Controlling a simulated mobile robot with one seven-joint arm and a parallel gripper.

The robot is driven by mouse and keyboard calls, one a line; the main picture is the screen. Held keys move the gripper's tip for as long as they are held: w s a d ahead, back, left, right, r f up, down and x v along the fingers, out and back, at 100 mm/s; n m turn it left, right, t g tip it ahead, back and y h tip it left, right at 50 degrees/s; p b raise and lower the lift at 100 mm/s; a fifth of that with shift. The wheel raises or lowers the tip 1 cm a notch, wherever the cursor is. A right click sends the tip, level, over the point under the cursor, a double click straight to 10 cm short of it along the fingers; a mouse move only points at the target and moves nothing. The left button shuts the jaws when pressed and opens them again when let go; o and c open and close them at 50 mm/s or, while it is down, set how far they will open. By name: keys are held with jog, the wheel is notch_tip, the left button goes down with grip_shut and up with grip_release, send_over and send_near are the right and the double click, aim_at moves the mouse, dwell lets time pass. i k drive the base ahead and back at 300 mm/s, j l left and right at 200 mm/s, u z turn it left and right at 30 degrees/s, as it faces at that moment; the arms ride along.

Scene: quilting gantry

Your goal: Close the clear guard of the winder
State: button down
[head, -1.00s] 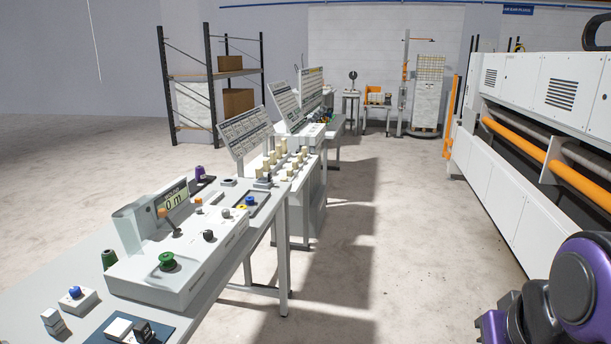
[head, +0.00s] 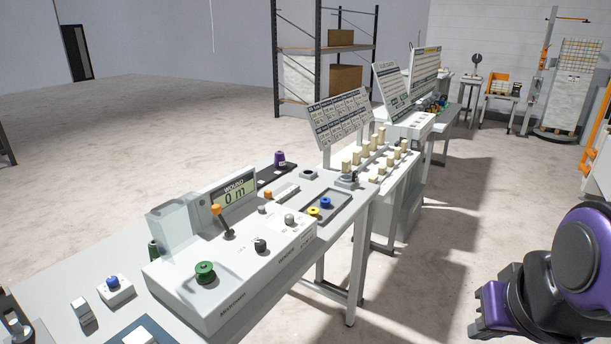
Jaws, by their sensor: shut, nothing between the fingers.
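The winder (head: 235,285) is a white sloped-front console on the near end of the grey bench. Its display (head: 235,196) reads "WOUND 0 m". The clear guard (head: 172,226) stands raised at the back left of the winder, beside the display, so it looks open. A green spool or knob (head: 205,272) sits uncovered at the winder's front left. An orange-tipped lever (head: 222,221) stands in front of the display. My purple and black arm shows at the lower right, well apart from the winder. No gripper fingers can be made out.
A dark green cone (head: 153,249) stands behind the winder's left end. A blue-topped box (head: 115,291) lies to its left. A tray (head: 338,207) with blue and yellow spools is to the right. The floor between bench and my arm is clear.

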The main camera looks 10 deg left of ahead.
aim_at(155, 211)
jog(key=i+j+u, duration=0.1)
jog(key=i+u, duration=0.4)
jog(key=i+l+u, duration=0.1)
jog(key=i+u, duration=0.35)
jog(key=k, duration=0.1)
